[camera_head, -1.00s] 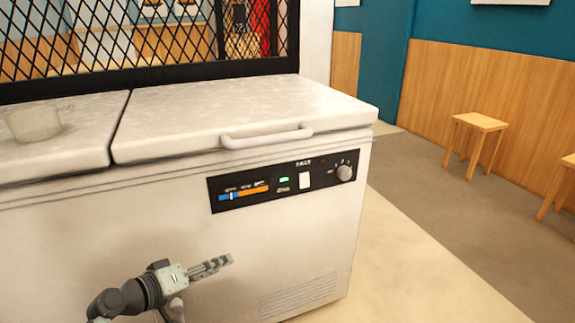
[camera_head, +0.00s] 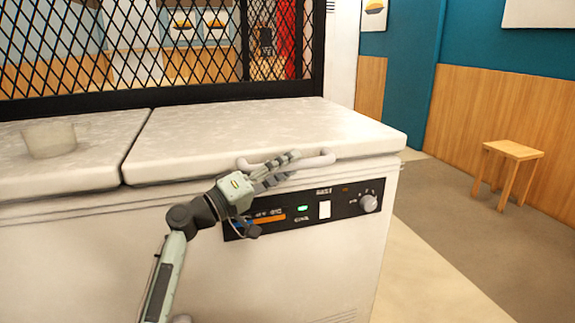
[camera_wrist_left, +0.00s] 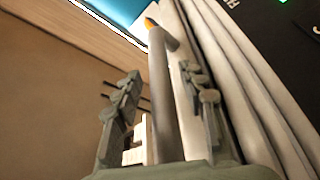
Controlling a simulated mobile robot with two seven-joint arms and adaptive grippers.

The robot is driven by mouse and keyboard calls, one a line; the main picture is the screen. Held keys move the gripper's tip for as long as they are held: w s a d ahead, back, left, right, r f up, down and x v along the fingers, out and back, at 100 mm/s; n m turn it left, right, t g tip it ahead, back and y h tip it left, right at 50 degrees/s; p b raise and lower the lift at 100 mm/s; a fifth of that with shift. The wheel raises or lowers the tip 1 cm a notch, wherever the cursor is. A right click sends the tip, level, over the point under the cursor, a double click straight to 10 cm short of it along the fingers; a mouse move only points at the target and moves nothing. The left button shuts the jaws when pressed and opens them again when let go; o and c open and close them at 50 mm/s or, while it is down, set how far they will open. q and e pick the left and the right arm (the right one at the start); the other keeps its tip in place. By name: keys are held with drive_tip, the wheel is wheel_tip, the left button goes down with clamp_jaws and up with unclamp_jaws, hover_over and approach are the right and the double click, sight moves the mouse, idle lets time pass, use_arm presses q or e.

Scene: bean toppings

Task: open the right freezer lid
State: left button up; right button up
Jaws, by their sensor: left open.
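The right freezer lid (camera_head: 255,128) is white and lies shut on the chest freezer. Its pale bar handle (camera_head: 322,159) runs along the front edge above the control panel. My left gripper (camera_head: 284,167) is open at the left part of the handle, its fingers overlapping the bar in the head view. In the left wrist view the handle (camera_wrist_left: 160,85) runs between the two open fingers of the left gripper (camera_wrist_left: 163,85). Whether a finger touches the bar I cannot tell. My right gripper is not in view.
The left lid (camera_head: 95,160) is shut, with a pale translucent container (camera_head: 50,140) on it. The control panel (camera_head: 310,208) is just below the handle. A black mesh screen (camera_head: 190,45) stands behind the freezer. A wooden stool (camera_head: 512,152) stands right, with open floor between.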

use_arm(q)
drive_tip(key=shift+w+d, duration=0.15)
drive_tip(key=shift+c, duration=0.4)
clamp_jaws()
